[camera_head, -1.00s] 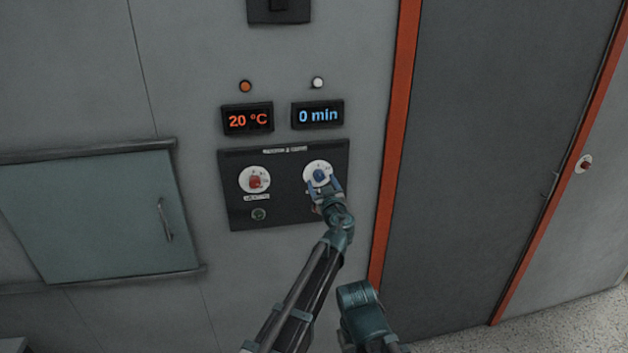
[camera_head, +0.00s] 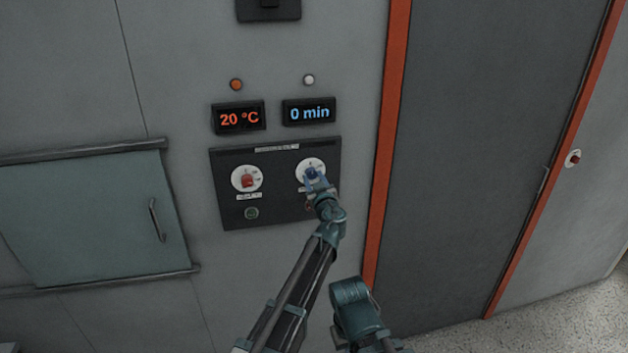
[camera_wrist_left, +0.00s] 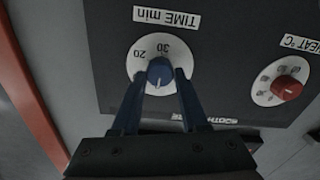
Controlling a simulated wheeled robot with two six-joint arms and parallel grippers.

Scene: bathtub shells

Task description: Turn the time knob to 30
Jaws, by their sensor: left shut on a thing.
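The blue time knob (camera_head: 312,173) sits on a white dial on the right of the black control panel (camera_head: 290,210). In the left wrist view the knob (camera_wrist_left: 159,72) shows upside down under the label "TIME min", with 20 and 30 readable on the dial. My left gripper (camera_head: 316,182) is shut on the knob, a finger on each side of it in the wrist view (camera_wrist_left: 160,82). The time display (camera_head: 309,112) reads 0 min. My right gripper is not in view.
A red heat knob (camera_head: 248,181) is left of the time knob, below a display (camera_head: 239,118) reading 20 °C. A small green button (camera_head: 251,213) is under it. A handled hatch (camera_head: 95,220) is at left; an orange-framed door (camera_head: 470,150) at right.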

